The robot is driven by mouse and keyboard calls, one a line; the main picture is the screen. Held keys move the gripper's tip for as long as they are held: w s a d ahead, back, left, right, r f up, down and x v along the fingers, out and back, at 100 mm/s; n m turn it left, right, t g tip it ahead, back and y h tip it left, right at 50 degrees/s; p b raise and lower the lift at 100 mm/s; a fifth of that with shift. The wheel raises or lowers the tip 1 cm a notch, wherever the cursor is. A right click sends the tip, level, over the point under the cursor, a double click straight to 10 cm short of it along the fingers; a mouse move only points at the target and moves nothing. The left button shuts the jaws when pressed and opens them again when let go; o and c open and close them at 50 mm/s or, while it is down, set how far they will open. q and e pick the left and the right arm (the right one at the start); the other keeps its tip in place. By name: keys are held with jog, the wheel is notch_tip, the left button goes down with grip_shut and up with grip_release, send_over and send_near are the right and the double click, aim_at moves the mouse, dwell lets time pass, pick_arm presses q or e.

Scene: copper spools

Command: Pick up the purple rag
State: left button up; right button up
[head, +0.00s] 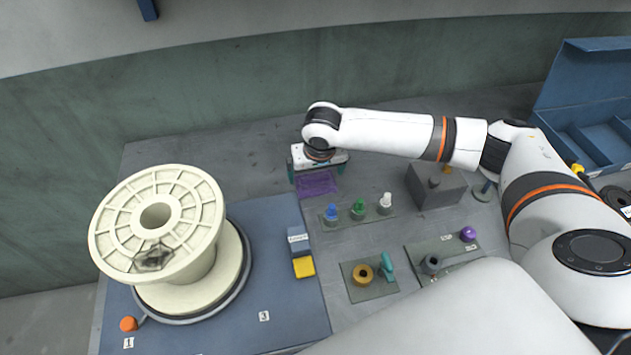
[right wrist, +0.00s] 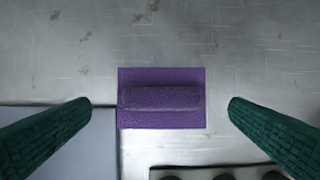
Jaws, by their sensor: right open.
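The purple rag (head: 317,184) lies flat on the grey table, just below my right gripper in the head view. In the right wrist view the rag (right wrist: 161,116) is a purple square with a raised folded strip across its middle. My right gripper (head: 317,176) is open. Its two green fingers stand apart on either side of the rag in the right wrist view (right wrist: 160,104), with nothing between them touching. My left gripper is not in view.
A blue mat (head: 268,212) with a large cream spool (head: 190,255) lies to the left. A plate with blue, green and white bottles (head: 358,209) is close in front of the rag. A grey block (head: 436,194) stands to the right. The table behind the rag is clear.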

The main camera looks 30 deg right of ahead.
aim_at(316, 179)
jog(key=x, duration=0.4)
jog(key=shift+f, duration=0.2)
jog(key=shift+s, duration=0.1)
jog(key=c, duration=0.7)
jog(key=shift+r, duration=0.15)
notch_tip(316, 179, up, 10)
jog(key=shift+b, duration=0.3)
jog(key=shift+o, duration=1)
jog(key=shift+c, duration=0.6)
